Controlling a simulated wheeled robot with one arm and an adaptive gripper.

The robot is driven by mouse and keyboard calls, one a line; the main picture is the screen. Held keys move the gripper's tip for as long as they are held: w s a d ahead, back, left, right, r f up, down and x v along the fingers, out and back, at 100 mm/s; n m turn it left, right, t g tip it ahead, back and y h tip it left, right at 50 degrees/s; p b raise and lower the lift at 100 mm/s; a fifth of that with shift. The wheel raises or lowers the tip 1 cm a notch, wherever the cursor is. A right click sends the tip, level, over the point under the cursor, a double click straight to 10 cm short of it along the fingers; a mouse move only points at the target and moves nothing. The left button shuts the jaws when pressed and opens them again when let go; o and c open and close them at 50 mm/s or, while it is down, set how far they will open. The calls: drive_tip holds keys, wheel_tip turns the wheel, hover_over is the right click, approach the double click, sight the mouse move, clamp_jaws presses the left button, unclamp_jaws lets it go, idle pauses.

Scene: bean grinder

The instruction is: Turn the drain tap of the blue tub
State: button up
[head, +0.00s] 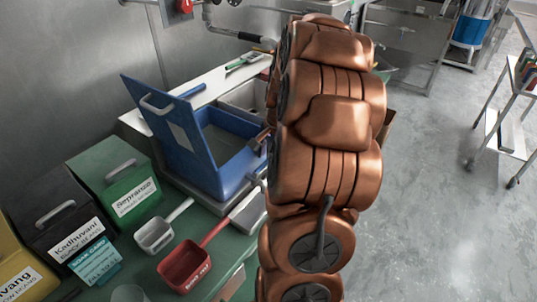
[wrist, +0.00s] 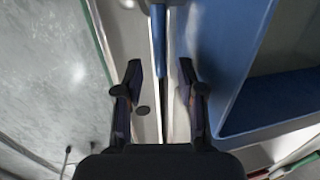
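The blue tub (head: 235,180) stands on the counter in the head view, its lid (head: 170,130) raised with a pale handle. It fills the right side of the wrist view (wrist: 238,75). A pale fitting (head: 257,181), perhaps part of the drain tap, shows at the tub's near right side, partly behind my copper arm. In the wrist view a narrow blue piece (wrist: 158,40) lies ahead between the fingers; I cannot tell whether it is the tap's handle. My gripper (wrist: 160,80) is open, fingers apart, beside the tub.
A red scoop (head: 186,268) and a white scoop (head: 154,235) lie on the green counter. Green (head: 118,187) and black (head: 62,222) labelled bins stand at left. Grey floor (head: 430,190) is open at right, with a shelf cart (head: 507,130) beyond.

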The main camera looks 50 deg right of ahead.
drive_tip(key=shift+f, duration=0.45)
clamp_jaws()
idle(0.5)
